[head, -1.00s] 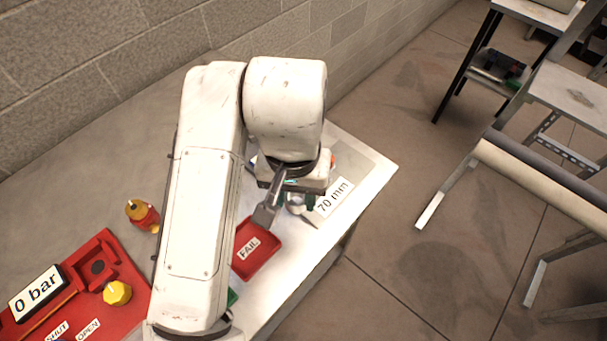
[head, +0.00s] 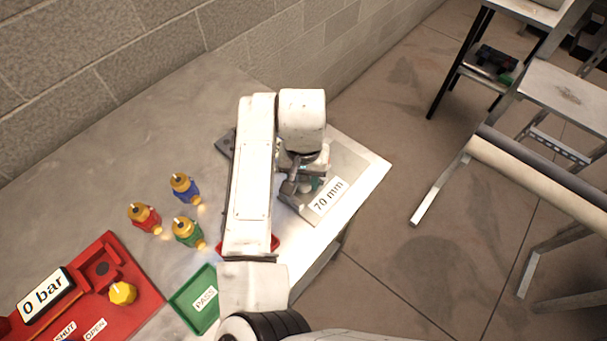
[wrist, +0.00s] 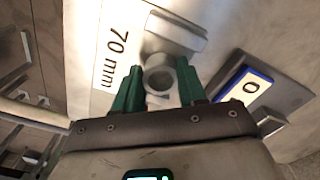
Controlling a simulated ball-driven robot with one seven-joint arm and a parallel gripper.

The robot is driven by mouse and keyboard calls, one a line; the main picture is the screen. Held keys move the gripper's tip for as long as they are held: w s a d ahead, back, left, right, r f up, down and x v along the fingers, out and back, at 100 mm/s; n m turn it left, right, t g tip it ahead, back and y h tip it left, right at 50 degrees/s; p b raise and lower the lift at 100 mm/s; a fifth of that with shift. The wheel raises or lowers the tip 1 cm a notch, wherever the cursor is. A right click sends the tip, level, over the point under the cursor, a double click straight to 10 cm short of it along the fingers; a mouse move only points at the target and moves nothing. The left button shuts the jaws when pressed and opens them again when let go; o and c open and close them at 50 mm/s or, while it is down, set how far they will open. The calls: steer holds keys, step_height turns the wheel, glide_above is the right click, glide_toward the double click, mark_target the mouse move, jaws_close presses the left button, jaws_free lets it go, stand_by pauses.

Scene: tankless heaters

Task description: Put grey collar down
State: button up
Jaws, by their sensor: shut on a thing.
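In the wrist view the grey collar (wrist: 159,76) is a short round ring with an open middle, between the green fingertips of my gripper (wrist: 159,84). My gripper is shut on it. The collar is over the grey plate beside the white "70 mm" label (wrist: 115,50); I cannot tell whether it touches the plate. In the head view my gripper (head: 308,184) is low at the right end of the table, just left of the "70 mm" label (head: 329,195). The collar cannot be made out there.
A display reading 0 (wrist: 247,88) stands right of my gripper in the wrist view. Red, blue and green yellow-topped pieces (head: 187,232) stand left of my arm. The green PASS tray (head: 186,297) and red rig (head: 95,285) are front left. My arm mostly hides a red tray (head: 275,243).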

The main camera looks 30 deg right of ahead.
mark_target(305, 181)
steer(key=shift+f, duration=0.3)
steer(key=o, duration=0.8)
step_height(305, 181, up, 12)
steer(key=shift+r+b, duration=0.25)
steer(key=shift+b, duration=0.4)
steer(key=shift+d, duration=0.1)
